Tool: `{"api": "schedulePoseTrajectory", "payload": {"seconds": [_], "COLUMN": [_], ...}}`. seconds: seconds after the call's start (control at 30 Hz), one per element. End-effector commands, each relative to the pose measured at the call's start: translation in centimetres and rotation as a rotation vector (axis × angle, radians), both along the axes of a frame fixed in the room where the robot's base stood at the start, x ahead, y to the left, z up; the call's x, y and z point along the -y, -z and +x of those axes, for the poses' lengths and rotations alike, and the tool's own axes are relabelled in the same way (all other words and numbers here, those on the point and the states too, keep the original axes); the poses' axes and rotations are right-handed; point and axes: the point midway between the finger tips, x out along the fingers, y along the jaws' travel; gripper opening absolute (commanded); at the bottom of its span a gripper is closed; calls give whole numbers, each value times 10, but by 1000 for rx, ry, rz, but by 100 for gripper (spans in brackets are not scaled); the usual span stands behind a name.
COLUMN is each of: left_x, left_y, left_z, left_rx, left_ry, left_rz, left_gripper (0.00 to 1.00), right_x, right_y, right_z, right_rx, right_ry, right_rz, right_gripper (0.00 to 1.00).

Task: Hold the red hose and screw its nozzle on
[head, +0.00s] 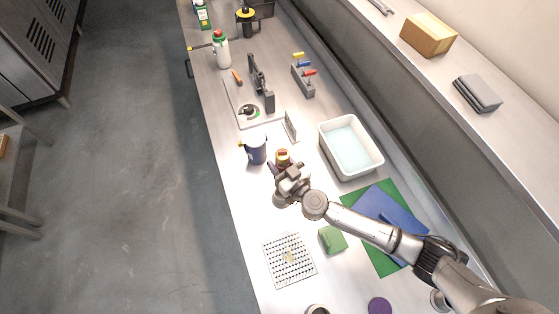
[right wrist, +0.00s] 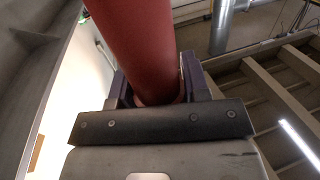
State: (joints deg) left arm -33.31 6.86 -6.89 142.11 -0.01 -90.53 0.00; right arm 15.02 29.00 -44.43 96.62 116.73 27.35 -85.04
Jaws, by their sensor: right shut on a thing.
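My right gripper (head: 277,172) is low over the bench, beside a small orange-red round thing (head: 283,156). In the right wrist view its dark purple fingers (right wrist: 157,92) are shut around a thick, dull-red tube (right wrist: 140,45). The tube runs up out of the top of that picture, so its far end is hidden. I cannot tell from these views whether this is the red hose, and I cannot make out its nozzle for sure. My left gripper is not in view.
A dark blue cup (head: 256,150) stands close left of the gripper. A white tub (head: 350,148) is to the right. A block with coloured handles (head: 303,80) and a board with a black stand (head: 262,85) lie farther back. A perforated plate (head: 289,260) and green block (head: 332,239) lie nearer.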

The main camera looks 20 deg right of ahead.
Motion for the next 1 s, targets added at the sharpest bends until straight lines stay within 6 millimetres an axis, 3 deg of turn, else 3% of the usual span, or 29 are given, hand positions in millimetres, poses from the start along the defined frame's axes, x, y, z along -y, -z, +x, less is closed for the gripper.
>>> {"api": "schedulePoseTrajectory", "payload": {"seconds": [0.03,1.0], "left_x": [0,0], "left_y": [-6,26], "left_z": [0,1], "left_rx": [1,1], "left_ry": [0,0], "left_rz": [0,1], "left_gripper": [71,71], "right_x": [0,0], "right_y": [-3,58], "right_z": [0,0], "right_rx": [-1,0], "right_ry": [0,0], "right_rz": [1,2], "right_gripper": [0,0]}}
